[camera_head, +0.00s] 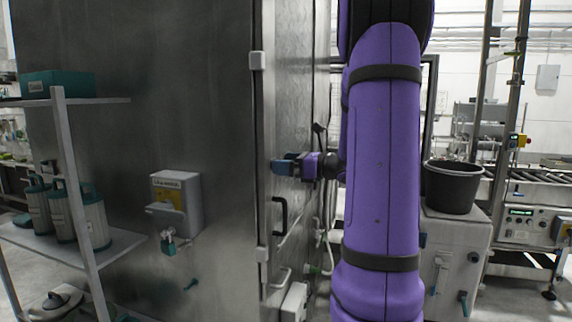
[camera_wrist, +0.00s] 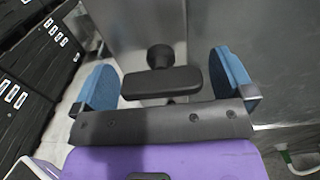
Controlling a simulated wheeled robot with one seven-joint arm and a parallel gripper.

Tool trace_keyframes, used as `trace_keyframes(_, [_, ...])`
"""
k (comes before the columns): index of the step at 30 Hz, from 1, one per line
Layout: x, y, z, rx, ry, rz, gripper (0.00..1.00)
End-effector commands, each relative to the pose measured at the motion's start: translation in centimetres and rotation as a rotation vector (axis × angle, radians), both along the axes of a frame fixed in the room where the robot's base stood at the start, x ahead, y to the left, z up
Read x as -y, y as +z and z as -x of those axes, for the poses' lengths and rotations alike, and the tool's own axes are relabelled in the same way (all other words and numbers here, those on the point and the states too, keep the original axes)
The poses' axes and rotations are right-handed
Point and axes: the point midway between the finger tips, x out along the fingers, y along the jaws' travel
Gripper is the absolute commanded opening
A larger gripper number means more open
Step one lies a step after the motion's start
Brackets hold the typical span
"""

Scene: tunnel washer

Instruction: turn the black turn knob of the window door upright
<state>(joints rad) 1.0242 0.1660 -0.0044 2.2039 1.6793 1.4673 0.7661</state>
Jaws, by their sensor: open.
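The black turn knob (camera_wrist: 163,82) is in the wrist view: a flat black bar, lying crosswise in that picture, with a round black piece (camera_wrist: 160,56) behind it. My gripper (camera_wrist: 164,68) is open, with one blue finger on each side of the knob. A gap shows between the bar's ends and the fingers, so it is not gripped. In the head view my gripper (camera_head: 287,166) is at the steel front, above a black bow handle (camera_head: 279,216). I cannot make out the knob there; my gripper seems to cover it. The window is not clearly seen.
A grey box with a yellow label (camera_head: 177,202) is on the large steel wall at left. A shelf (camera_head: 100,243) with green-grey canisters stands at far left. A black bucket (camera_head: 453,187) stands on a cabinet at right. Dark lockers (camera_wrist: 45,60) show at left in the wrist view.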

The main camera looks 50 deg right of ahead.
Motion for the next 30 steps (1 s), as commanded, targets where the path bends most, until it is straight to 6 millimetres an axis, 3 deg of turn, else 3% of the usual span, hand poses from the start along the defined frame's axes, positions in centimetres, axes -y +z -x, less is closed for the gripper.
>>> trace_keyframes(8, [-0.03, -0.01, -0.07, 0.0, 0.0, 0.0, 0.98])
trace_keyframes(14, [-0.01, -0.02, -0.06, 0.0, 0.0, 0.0, 0.53])
trace_keyframes(30, [-0.13, -0.04, -0.04, 0.055, 0.0, 0.134, 0.53])
